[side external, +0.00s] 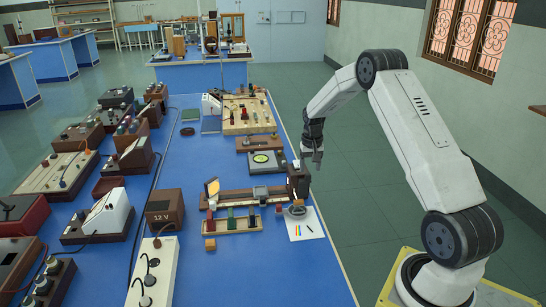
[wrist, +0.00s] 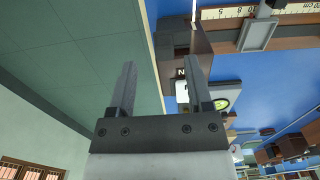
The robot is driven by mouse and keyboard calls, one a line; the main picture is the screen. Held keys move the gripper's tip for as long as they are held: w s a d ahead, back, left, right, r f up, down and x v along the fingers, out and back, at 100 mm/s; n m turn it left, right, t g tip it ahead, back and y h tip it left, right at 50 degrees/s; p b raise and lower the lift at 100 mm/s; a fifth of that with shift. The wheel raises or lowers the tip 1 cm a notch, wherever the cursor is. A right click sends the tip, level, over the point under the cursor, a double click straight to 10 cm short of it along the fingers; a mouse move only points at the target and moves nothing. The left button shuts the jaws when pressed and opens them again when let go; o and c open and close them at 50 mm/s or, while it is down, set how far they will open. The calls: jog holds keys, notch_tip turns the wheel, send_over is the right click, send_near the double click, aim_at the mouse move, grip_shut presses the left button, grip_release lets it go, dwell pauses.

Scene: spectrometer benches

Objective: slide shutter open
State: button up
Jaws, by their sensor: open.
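My gripper (side external: 312,158) hangs open and empty at the right edge of the blue bench, above and slightly right of a dark brown box (side external: 298,183). In the wrist view the two fingers (wrist: 163,68) are apart with nothing between them. The box stands at the right end of a wooden rail (side external: 236,198) that carries a grey block (side external: 261,193) and a tilted pale plate (side external: 212,187). A brown block (wrist: 197,42) and a scaled rail (wrist: 225,13) show beyond the fingers in the wrist view. I cannot tell which part is the shutter.
A rack of coloured blocks (side external: 232,222) and a white sheet with coloured strokes (side external: 305,226) lie in front of the rail. Boxes and instruments crowd the left.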

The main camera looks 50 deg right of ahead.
jog(key=shift+r, duration=2.3)
jog(key=shift+a+r, duration=0.1)
jog(key=shift+a, duration=0.15)
jog(key=s+a+r+n+t, duration=0.1)
jog(key=s+a+r+n, duration=0.1)
jog(key=a, duration=0.8)
jog(key=s+a+r+n, duration=0.1)
jog(key=s+a+n, duration=0.15)
jog(key=a, duration=0.65)
jog(key=s+a+n+t, duration=0.1)
jog(key=s+a+n, duration=0.3)
jog(key=s+a, duration=0.7)
jog(key=shift+a+f+t, duration=0.15)
jog(key=shift+a+t, duration=0.15)
jog(key=shift+a, duration=0.2)
